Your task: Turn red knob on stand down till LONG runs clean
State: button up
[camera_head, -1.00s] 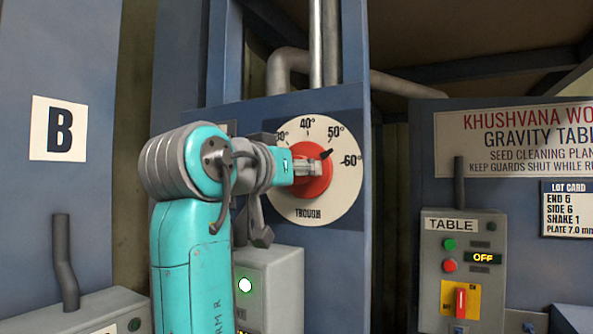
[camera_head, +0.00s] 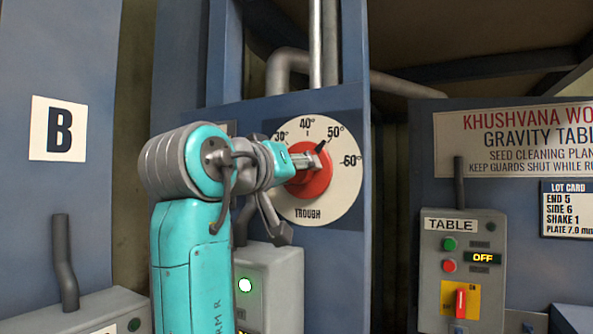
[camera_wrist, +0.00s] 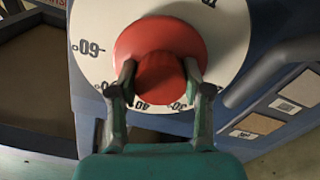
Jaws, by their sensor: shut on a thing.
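The red knob (camera_head: 313,182) sits at the centre of a round white dial marked TROUGH (camera_head: 345,192), with a scale from 30° to 60°. Its black pointer (camera_head: 321,146) stands near the 50° mark. My gripper (camera_head: 312,160) reaches the knob from the left and is shut on it. In the wrist view the two fingers (camera_wrist: 158,84) press on both sides of the knob's raised grip (camera_wrist: 162,75). The fingers and the knob hide part of the scale there. No label reading LONG is legible in view.
The TABLE control box (camera_head: 462,265) at right reads OFF. A lot card (camera_head: 569,208) hangs further right. A vertical pipe (camera_head: 315,45) runs above the dial.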

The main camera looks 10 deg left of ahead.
jog(key=o, duration=1.2)
jog(key=shift+w+d, duration=0.1)
jog(key=shift+w, duration=0.05)
jog(key=shift+c, duration=0.2)
jog(key=v, duration=1.2)
